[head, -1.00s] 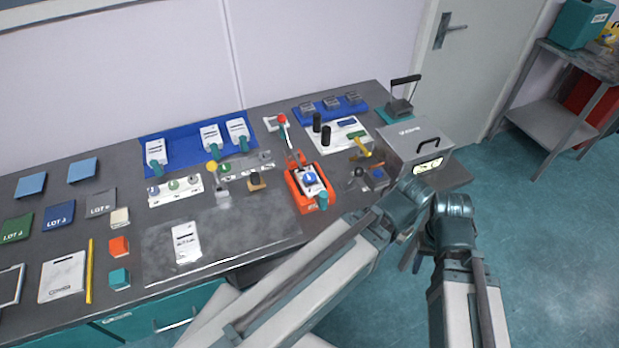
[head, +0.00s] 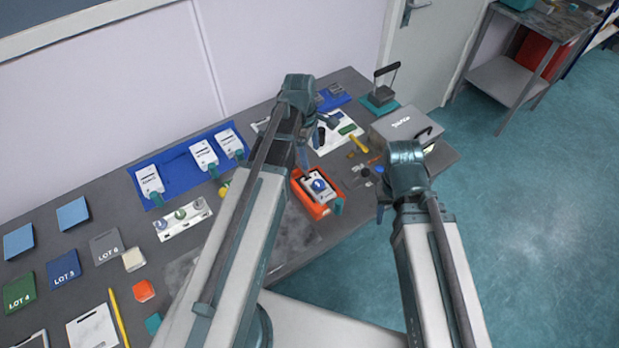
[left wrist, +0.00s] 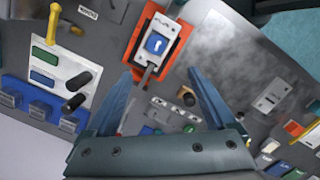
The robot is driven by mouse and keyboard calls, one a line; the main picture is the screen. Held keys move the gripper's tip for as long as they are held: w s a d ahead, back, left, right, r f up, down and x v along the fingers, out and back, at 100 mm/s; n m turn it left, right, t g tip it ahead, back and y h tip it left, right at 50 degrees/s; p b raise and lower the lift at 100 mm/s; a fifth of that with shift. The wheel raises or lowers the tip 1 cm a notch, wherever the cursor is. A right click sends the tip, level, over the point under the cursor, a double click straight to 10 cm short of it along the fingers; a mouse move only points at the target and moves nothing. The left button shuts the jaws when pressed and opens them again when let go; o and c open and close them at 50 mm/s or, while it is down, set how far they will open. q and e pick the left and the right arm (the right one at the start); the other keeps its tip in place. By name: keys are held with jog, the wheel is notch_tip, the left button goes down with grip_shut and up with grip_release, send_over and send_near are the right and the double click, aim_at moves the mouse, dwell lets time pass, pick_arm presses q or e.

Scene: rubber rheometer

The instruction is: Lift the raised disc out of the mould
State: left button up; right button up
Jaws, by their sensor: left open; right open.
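The mould (head: 308,182), a pale plate with a raised blue disc (head: 320,186) in it, sits in an orange holder (head: 323,209) near the bench's front edge. In the left wrist view the disc (left wrist: 157,43) shows as blue with a white mark, inside the orange holder (left wrist: 177,50). My left gripper (head: 303,155) is beside and above the holder's back left side. My right gripper (head: 383,205) is open at the bench's front edge, right of the holder.
A grey box (head: 405,126) with a handle stands to the right. A white sheet (head: 337,136) with black cylinders lies behind the holder. A blue mat (head: 177,172) with white labelled plates lies at the left. My left arm hides the middle of the bench.

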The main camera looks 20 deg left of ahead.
pick_arm(q)
jog(key=b, duration=0.9)
send_over(318, 184)
jog(key=a, duration=0.1)
jog(key=f, duration=0.8)
jog(key=shift+s+a+f, duration=0.2)
jog(key=shift+s+f, duration=0.05)
jog(key=shift+f, duration=0.05)
jog(key=f+b, duration=0.1)
jog(key=d+f+b, duration=0.1)
jog(key=f+b, duration=0.3)
jog(key=shift+w+d+f, duration=0.15)
jog(key=shift+w, duration=0.2)
jog(key=c, duration=1.4)
